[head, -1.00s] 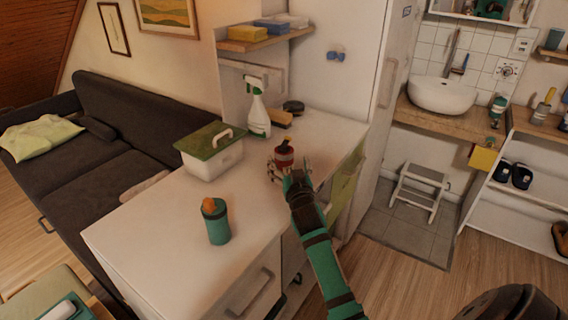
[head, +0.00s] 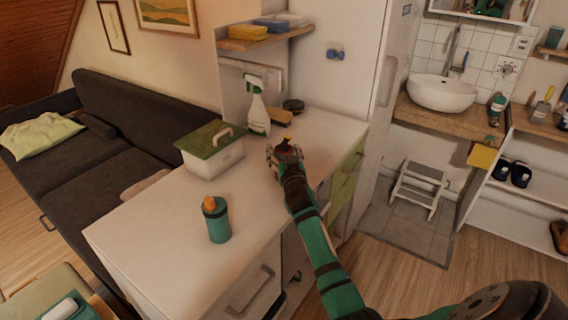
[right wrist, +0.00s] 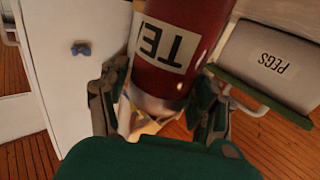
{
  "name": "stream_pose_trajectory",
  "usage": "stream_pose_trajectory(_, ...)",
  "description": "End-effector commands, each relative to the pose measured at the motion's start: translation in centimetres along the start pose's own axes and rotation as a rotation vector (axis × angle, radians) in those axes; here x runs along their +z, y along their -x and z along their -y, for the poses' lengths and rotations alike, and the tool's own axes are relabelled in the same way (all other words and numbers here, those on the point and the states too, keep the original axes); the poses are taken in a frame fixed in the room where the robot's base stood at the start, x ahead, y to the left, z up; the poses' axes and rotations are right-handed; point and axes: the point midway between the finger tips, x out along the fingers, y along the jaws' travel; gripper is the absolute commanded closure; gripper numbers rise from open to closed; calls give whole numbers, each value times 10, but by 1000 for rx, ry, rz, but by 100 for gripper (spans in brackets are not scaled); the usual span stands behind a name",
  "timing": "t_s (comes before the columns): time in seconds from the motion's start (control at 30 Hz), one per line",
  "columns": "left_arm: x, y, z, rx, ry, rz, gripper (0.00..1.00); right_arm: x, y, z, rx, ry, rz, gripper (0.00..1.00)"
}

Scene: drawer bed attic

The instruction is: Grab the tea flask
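The tea flask (right wrist: 178,48) is red with a white label reading "TE" and a pale metallic end. In the right wrist view it lies between the two fingers of my right gripper (right wrist: 163,95), with a gap visible at the right finger. The gripper is open around it; whether the left finger touches is unclear. In the head view my right gripper (head: 285,155) is over the white counter (head: 265,205), and only a dark top of the flask (head: 286,143) shows above it. My left gripper is not in view.
A teal flask with an orange top (head: 216,220) stands at the counter's near left. A white box with a green lid (head: 212,152), labelled PEGS, is left of my gripper. A tall white cabinet (head: 345,75) rises at the back.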

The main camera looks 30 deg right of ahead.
Motion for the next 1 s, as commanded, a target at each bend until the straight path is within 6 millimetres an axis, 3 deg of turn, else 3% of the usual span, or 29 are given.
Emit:
stream_pose_trajectory(0.07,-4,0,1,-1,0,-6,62,0,0,0,0,0,0,48)
stream_pose_trajectory(0.33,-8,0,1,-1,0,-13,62,0,0,0,0,0,1,83)
stream_pose_trajectory(0.67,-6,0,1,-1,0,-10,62,-4,0,0,0,0,-2,85)
stream_pose_trajectory(0.97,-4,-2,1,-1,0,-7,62,-40,0,0,0,1,-7,85)
stream_pose_trajectory(1.0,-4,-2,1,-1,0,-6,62,-35,9,-1,0,2,-1,85)
